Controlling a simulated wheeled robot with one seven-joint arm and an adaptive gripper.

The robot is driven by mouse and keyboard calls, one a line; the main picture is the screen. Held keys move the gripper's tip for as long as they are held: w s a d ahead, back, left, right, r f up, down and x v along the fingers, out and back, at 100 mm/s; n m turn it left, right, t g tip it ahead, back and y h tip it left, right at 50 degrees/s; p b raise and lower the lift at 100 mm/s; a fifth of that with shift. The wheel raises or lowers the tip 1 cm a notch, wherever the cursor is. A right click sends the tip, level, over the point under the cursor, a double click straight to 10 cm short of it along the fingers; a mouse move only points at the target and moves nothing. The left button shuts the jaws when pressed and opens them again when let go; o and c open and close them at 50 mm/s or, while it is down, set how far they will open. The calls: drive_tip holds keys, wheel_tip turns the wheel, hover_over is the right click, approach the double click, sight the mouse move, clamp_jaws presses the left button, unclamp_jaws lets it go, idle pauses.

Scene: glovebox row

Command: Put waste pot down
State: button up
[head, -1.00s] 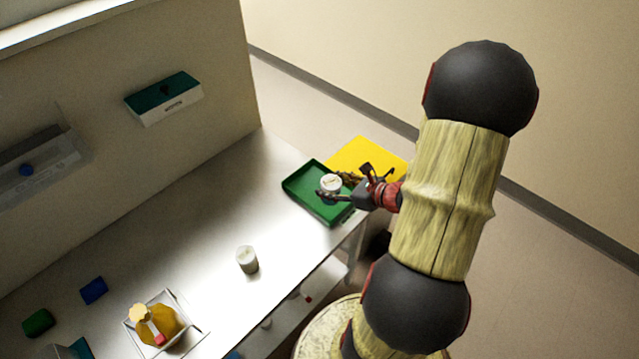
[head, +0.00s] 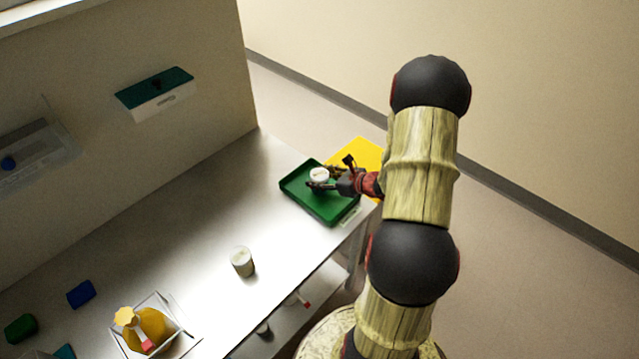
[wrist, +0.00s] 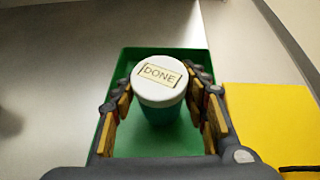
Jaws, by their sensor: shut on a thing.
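The waste pot (wrist: 159,80) has a white lid with a "DONE" label and a teal-green body. My gripper (wrist: 160,88) is shut on it, with a finger on each side just below the lid. The pot looks upright. The green tray (head: 292,193) lies under it at the far end of the bench; its rim also shows around the pot in the wrist view (wrist: 200,62). In the head view the pot (head: 319,174) is over the tray and my gripper (head: 325,180) reaches it from the right. I cannot tell whether the pot's base touches the tray floor.
A yellow mat (head: 362,152) is right beside the tray. A pale lidded pot (head: 242,261) stands mid-bench. A clear bin with a yellow bottle (head: 150,325) and blue (head: 81,293) and green blocks (head: 21,328) are at lower left. Bare bench lies between.

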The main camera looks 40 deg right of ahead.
drive_tip(key=shift+f, duration=0.65)
drive_tip(key=shift+f, duration=0.1)
drive_tip(key=o, duration=1.3)
drive_tip(key=shift+c, duration=0.2)
